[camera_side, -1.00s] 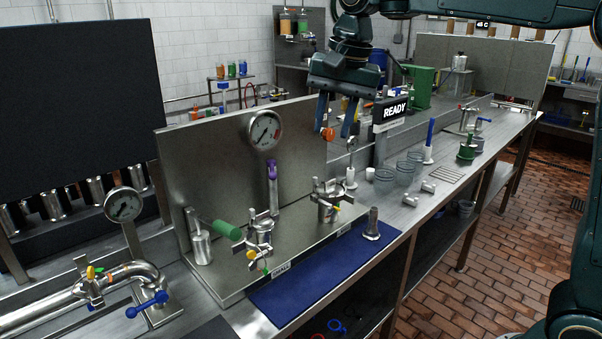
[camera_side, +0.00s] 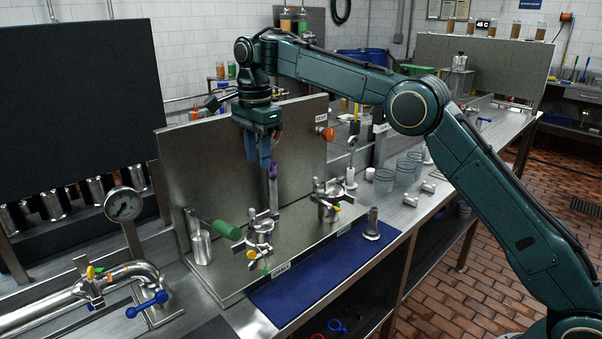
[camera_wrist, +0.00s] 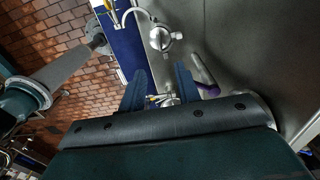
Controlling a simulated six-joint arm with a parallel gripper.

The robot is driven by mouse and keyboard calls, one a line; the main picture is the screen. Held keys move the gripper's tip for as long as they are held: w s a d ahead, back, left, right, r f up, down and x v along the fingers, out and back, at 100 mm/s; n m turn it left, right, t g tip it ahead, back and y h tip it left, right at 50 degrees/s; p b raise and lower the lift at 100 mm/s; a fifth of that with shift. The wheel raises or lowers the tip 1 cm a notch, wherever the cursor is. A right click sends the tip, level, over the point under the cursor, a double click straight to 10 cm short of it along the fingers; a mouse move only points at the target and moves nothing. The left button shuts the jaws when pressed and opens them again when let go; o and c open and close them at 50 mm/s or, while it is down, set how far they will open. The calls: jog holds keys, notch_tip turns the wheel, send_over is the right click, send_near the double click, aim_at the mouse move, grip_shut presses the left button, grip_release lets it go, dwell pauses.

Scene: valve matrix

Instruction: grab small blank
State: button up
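No part is clearly marked as the small blank. A flanged metal piece with an upright stem (camera_side: 372,224) stands at the right end of the blue mat (camera_side: 335,262), which also shows in the wrist view (camera_wrist: 130,52). My gripper (camera_side: 258,163) hangs pointing down behind the left valve (camera_side: 260,238), close to the purple-topped post (camera_side: 272,172). In the wrist view the two fingers of my gripper (camera_wrist: 160,72) are apart with nothing held between them. The purple handle (camera_wrist: 205,76) shows just right of the fingers there.
A right valve (camera_side: 326,205) stands on the steel plate near a metal backboard (camera_side: 225,170). A green-handled lever (camera_side: 226,230) and metal cylinder (camera_side: 201,247) are at left. Pressure gauge (camera_side: 123,205) and pipework stand far left. Clear cups (camera_side: 384,181) sit beyond the mat.

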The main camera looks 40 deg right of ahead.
jog(key=shift+f, duration=0.25)
send_over(262, 212)
jog(key=shift+w+f, duration=0.15)
jog(key=shift+f, duration=4.05)
jog(key=shift+f, duration=0.1)
jog(key=shift+f, duration=2.5)
jog(key=shift+c, duration=0.2)
grip_shut()
